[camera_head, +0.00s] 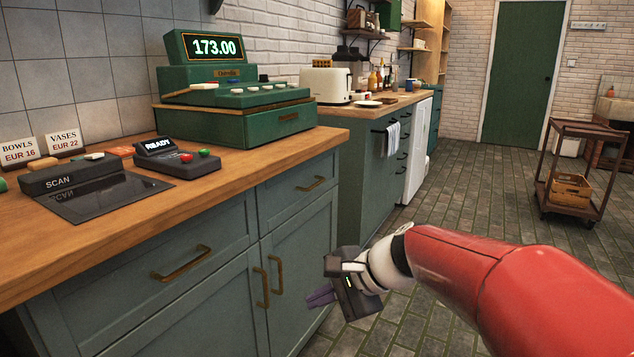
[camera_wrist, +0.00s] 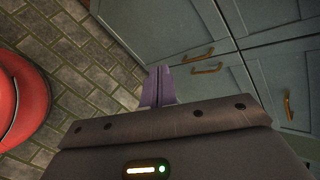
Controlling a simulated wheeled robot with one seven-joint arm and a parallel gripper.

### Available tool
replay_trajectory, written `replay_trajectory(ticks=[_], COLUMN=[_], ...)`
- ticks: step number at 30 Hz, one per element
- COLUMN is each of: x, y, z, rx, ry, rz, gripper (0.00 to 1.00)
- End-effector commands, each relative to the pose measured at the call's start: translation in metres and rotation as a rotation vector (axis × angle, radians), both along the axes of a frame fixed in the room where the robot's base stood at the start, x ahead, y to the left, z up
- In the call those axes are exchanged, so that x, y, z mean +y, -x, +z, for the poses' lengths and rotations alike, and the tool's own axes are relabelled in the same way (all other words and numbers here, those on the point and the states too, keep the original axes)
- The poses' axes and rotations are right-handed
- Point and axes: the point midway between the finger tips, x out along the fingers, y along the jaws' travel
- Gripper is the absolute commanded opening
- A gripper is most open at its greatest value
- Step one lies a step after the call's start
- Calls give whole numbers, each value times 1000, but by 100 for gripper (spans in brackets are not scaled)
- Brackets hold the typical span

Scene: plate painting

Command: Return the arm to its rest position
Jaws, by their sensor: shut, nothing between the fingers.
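My gripper (camera_head: 318,296) hangs below counter height in front of the blue-grey cabinet doors in the head view. Its purple fingers point left toward the cabinet and look close to the doors; whether they touch cannot be told. In the wrist view the two purple fingers (camera_wrist: 158,86) lie side by side, shut, with nothing between them. My red arm reaches in from the lower right of the head view.
The cabinet (camera_head: 205,270) with brass handles stands left under a wooden counter (camera_head: 100,225). On it are a green cash register (camera_head: 235,125), a card terminal (camera_head: 178,160) and a scanner (camera_head: 110,195). Tiled floor (camera_head: 440,240) is open toward a trolley (camera_head: 575,170) and green door (camera_head: 522,75).

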Motion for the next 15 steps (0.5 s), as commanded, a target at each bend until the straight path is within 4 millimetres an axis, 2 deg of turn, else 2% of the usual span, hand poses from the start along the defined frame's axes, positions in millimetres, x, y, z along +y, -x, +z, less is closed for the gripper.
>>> replay_trajectory(ticks=[1, 6, 9, 12, 15], x=[-11, -61, -93, -119, -137], y=[27, 101, 136, 162, 177], z=[-2, -16, -23, -30, -34], rx=[-71, -266, -356, -418, -458], ry=[121, 516, 719, 878, 987], rz=[65, 301, 432, 542, 620], gripper=[0, 0, 0, 0, 0])
